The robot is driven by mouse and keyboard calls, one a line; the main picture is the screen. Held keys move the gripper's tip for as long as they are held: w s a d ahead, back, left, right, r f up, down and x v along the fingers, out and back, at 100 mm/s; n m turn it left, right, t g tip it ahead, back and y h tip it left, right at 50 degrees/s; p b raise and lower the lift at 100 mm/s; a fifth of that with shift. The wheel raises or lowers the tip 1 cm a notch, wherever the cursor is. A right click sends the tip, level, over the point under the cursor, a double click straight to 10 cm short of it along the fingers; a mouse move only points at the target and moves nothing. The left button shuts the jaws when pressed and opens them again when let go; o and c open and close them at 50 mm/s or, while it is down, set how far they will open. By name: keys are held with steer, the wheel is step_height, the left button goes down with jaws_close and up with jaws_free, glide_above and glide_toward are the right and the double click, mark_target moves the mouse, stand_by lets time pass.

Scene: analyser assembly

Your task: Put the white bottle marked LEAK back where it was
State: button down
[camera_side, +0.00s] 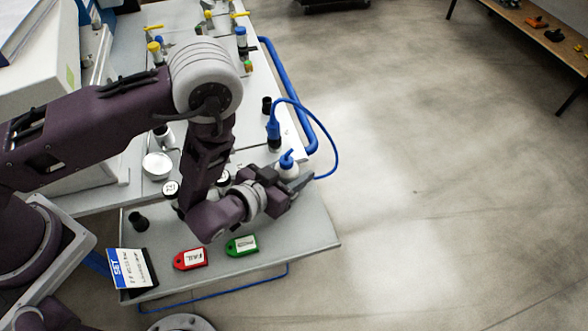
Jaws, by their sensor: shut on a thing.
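A white bottle (288,171) with a blue spout top is at the right edge of the grey bench. My gripper (297,183) is shut on it, with the jaws at its lower part. The bottle looks about upright. Its lower part is hidden behind the gripper, and no LEAK marking can be read. I cannot tell whether its base touches the bench.
A green tag (241,245), a red tag (190,259) and a blue-and-white SET card (130,268) lie on the front bench (300,238). A blue hose (336,150) loops just behind the bottle. A black cap (138,220) stands at the left. Floor lies open to the right.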

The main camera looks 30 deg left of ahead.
mark_target(287, 173)
steer(key=shift+f, duration=0.1)
steer(key=c, duration=0.7)
jaws_free()
steer(key=shift+c, duration=0.2)
steer(key=shift+s+r, duration=0.25)
steer(key=shift+s, duration=0.05)
steer(key=v, duration=0.7)
